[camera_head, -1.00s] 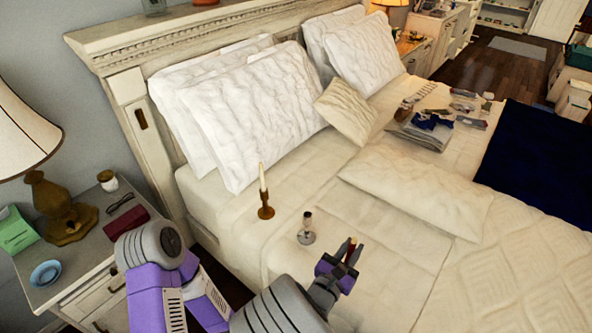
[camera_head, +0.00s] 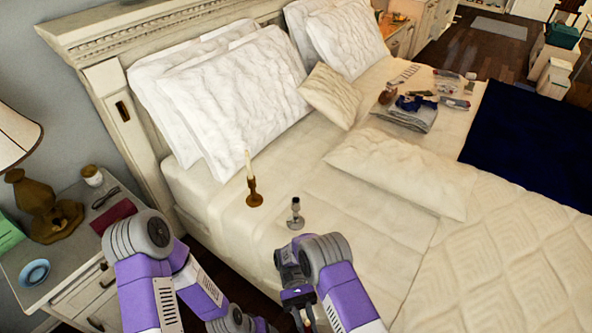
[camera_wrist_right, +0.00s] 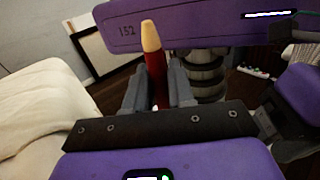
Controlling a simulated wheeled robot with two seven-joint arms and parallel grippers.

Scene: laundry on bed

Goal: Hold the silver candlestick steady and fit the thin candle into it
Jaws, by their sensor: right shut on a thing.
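The silver candlestick (camera_head: 296,213) stands upright on the bed near its front edge, with no gripper touching it. My right gripper (camera_head: 305,318) is low in the head view, at the bottom edge, nearer to me than the candlestick. In the head view the candle is mostly hidden. My left arm comes in from the left, but its gripper does not show.
Pillows (camera_head: 230,100) lie behind, and a folded grey cloth (camera_head: 405,115) with small items lies farther off. A nightstand (camera_head: 60,255) is at left.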

